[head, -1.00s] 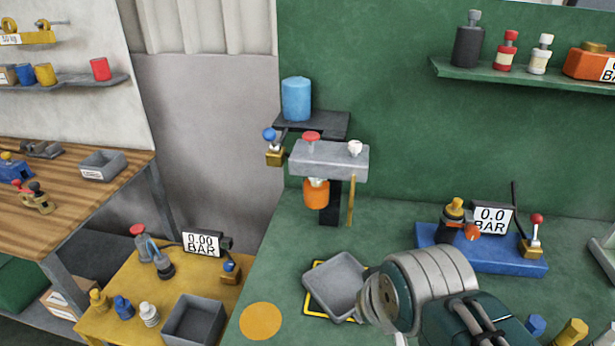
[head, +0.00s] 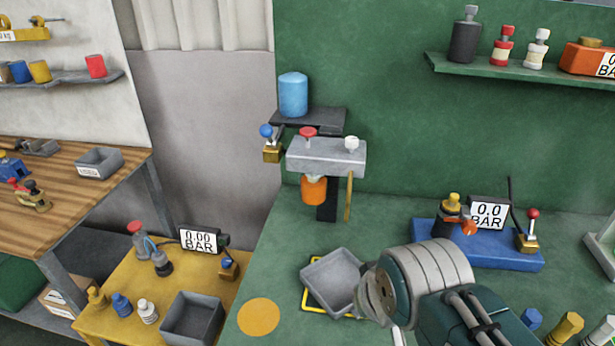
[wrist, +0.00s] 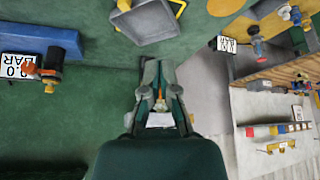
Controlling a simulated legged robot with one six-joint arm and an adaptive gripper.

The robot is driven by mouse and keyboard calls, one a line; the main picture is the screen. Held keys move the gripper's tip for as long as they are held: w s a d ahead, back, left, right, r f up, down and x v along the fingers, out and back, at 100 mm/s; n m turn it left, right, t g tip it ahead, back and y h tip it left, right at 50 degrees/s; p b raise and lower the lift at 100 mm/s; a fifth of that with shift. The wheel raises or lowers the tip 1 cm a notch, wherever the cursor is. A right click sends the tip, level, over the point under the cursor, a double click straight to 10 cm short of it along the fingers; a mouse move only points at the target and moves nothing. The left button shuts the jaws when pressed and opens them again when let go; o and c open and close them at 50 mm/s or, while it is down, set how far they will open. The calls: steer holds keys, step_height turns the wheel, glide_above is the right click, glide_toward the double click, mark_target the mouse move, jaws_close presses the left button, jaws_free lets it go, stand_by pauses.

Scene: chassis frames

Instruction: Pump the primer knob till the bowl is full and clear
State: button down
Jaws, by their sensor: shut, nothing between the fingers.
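A grey filter head (head: 326,157) stands on a black post by the green wall. A wide red knob (head: 308,132) and a small white knob (head: 352,143) sit on its top; which is the primer is not labelled. Under it hang a small pale part (head: 314,178) and an orange cup (head: 314,190); the bowl's fill and clarity cannot be read. My gripper (wrist: 161,88) is shut and empty in the wrist view, apart from the filter unit, which shows small and inverted behind the fingers. In the head view my forearm hides the fingers, low and right of the unit.
A blue canister (head: 293,95) stands on a black shelf behind the unit, with a blue-knobbed brass valve (head: 272,146) at left. A grey tray (head: 331,279) lies in front. A blue gauge base (head: 478,247) is to the right. The green bench between is clear.

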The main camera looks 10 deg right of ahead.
stand_by(0.3)
step_height(320, 180, up, 21)
steer(key=m+t+y, duration=0.2)
steer(key=m+t, duration=0.1)
steer(key=m, duration=0.3)
glide_above(308, 130)
steer(key=shift+a+f, duration=0.1)
steer(key=shift+f, duration=4.25)
steer(key=shift+f, duration=0.1)
steer(key=shift+s+f, duration=0.1)
steer(key=shift+f, duration=0.15)
